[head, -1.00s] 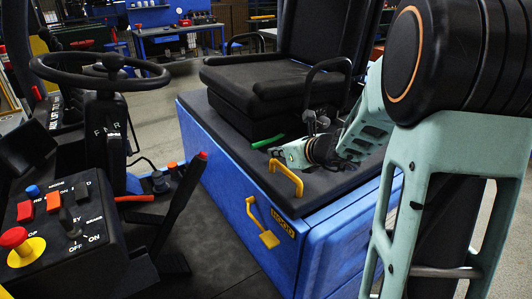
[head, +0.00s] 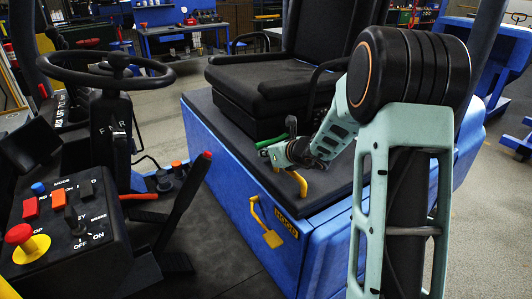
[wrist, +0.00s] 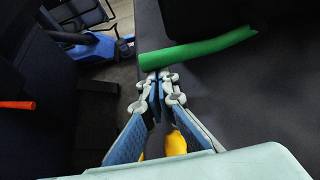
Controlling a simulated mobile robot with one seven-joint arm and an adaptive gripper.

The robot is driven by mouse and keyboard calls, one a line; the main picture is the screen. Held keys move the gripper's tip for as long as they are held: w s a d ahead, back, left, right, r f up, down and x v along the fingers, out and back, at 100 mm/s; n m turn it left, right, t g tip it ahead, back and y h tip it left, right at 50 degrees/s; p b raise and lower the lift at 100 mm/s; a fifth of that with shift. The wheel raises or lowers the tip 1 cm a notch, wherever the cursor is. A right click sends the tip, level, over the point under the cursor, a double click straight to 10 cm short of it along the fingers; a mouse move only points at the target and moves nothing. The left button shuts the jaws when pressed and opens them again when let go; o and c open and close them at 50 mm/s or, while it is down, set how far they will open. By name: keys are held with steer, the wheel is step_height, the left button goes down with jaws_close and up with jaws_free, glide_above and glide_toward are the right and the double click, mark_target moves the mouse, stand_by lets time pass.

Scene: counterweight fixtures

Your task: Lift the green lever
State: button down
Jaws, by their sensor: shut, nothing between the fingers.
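The green lever (head: 271,142) lies along the top of the blue seat base, in front of the black seat. In the wrist view the green lever (wrist: 205,47) runs from the middle up to the right, with its near end just past my fingertips. My gripper (head: 266,152) is beside the lever in the head view. In the wrist view my gripper (wrist: 159,78) is shut and empty, its tips at or very close to the lever's left end. I cannot tell whether they touch it.
A yellow handle (head: 296,182) stands on the base's edge below my wrist; another yellow handle (head: 264,222) is on the blue side. The black seat (head: 265,78) is behind. A red-tipped black lever (head: 185,205) and a control panel (head: 62,215) stand to the left.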

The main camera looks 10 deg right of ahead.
mark_target(261, 144)
steer(key=shift+r+m+y+p, duration=0.5)
steer(key=shift+r+p, duration=0.5)
steer(key=shift+p, duration=0.4)
steer(key=shift+r+p, duration=0.55)
steer(key=shift+r, duration=0.1)
steer(key=shift+w+d+r+p, duration=0.15)
steer(key=shift+d+r+p, duration=0.25)
steer(key=shift+r, duration=0.5)
steer(key=shift+w+d+r+p, duration=0.2)
steer(key=shift+d+r+p, duration=0.15)
steer(key=shift+r, duration=0.5)
steer(key=shift+w+d+r+p, duration=0.15)
steer(key=shift+d+r+p, duration=0.25)
steer(key=shift+r, duration=0.5)
